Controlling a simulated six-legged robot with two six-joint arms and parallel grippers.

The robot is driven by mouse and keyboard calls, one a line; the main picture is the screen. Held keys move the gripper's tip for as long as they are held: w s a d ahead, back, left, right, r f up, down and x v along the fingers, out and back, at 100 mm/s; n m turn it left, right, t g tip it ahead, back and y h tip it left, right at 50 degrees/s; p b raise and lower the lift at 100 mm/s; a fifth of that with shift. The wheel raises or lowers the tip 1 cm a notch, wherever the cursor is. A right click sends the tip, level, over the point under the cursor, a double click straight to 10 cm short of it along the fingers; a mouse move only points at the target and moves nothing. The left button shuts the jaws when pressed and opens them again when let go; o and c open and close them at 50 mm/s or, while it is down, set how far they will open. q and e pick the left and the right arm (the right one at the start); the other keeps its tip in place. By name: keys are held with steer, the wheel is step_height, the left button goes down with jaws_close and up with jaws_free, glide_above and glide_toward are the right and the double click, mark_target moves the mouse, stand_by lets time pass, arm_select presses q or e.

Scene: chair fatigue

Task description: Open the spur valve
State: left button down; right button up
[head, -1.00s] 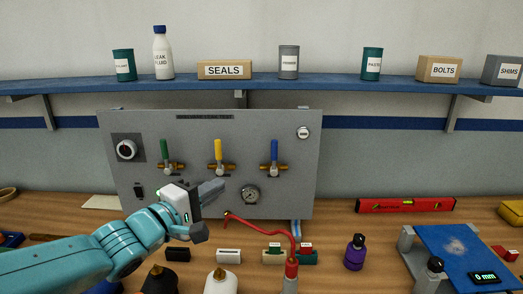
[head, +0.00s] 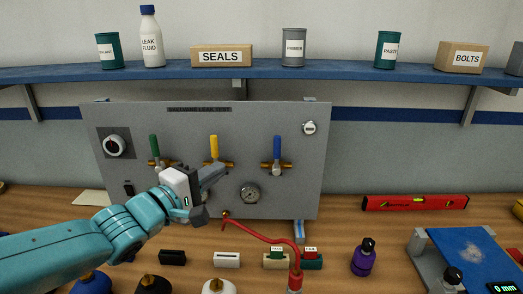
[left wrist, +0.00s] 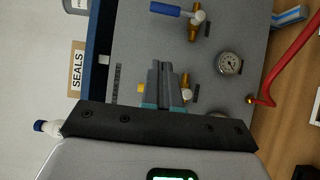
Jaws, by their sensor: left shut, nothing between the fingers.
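A grey test panel (head: 290,118) stands at the back of the bench. It carries three brass valves with upright handles: green (head: 154,146), yellow (head: 214,147) and blue (head: 277,148). I cannot read which one is the spur valve. My left gripper (head: 220,173) is shut and empty, in front of the yellow valve's lower body in the head view. In the left wrist view the shut fingers (left wrist: 162,72) hide most of the yellow valve, whose brass end (left wrist: 187,82) shows beside them. The blue handle (left wrist: 165,9) shows above. I cannot tell whether the fingers touch the valve. My right gripper is out of view.
A round gauge (head: 249,194) sits low on the panel, and a dial (head: 115,145) at its left. A red hose (head: 262,238) rises in front. Small blocks and bottles crowd the front bench. A blue shelf (head: 270,69) runs above. A red level (head: 415,202) lies right.

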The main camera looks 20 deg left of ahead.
arm_select(q)
steer(key=p, duration=0.1)
glide_toward(277, 154)
steer(key=w+a+r, duration=0.1)
steer(key=w+a, duration=0.2)
steer(key=w, duration=0.3)
steer(key=d, duration=0.1)
steer(key=w+d, duration=0.1)
steer(key=d, duration=0.1)
steer(key=shift+r, duration=0.2)
steer(key=shift+d+r, duration=0.1)
